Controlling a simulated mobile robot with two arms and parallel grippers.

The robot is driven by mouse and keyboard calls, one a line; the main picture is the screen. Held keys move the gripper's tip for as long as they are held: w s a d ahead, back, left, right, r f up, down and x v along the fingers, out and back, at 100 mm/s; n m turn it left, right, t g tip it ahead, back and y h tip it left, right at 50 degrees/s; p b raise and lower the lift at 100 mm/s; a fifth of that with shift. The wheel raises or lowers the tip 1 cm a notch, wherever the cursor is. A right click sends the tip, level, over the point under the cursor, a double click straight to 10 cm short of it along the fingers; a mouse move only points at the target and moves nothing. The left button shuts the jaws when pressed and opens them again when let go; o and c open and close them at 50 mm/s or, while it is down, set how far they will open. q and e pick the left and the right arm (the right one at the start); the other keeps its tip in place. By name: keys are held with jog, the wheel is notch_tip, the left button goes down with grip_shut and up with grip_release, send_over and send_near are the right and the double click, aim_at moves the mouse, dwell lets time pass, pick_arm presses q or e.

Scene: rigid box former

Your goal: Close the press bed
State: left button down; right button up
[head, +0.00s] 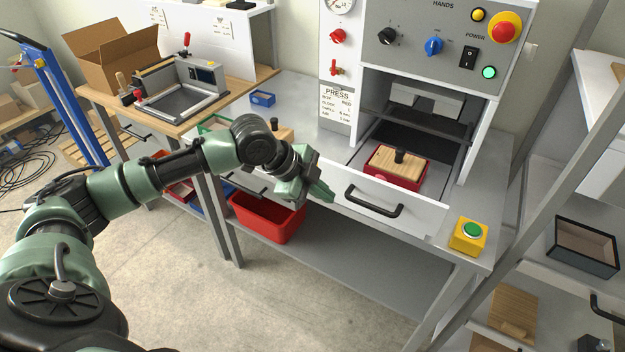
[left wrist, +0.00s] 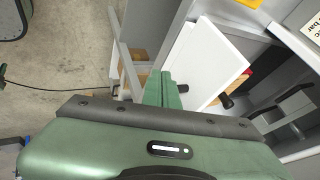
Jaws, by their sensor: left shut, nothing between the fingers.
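The press bed is a drawer with a white front (head: 412,218) and a black bar handle (head: 374,203). It stands pulled out of the grey press (head: 428,48). A red box (head: 392,180) with a wooden block (head: 397,160) and black knob sits in it. My left gripper (head: 325,193) is shut and empty, in front of the drawer front's left end and left of the handle. In the left wrist view its green fingers (left wrist: 162,88) point toward the white drawer front (left wrist: 203,62); contact cannot be told. My right gripper is not in view.
A yellow button box (head: 468,237) with a green button stands on the bench corner, right of the drawer. A red bin (head: 268,216) is on the lower shelf. A blue tray (head: 262,99) lies on the bench. A slanted grey post (head: 500,228) rises at the right.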

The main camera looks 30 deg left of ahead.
aim_at(336, 185)
pick_arm(q)
jog(key=w, duration=0.2)
jog(key=w+p, duration=0.1)
jog(key=shift+w+d+f, duration=0.3)
jog(key=shift+f, duration=0.05)
jog(key=shift+w+f, duration=0.1)
jog(key=shift+w, duration=0.4)
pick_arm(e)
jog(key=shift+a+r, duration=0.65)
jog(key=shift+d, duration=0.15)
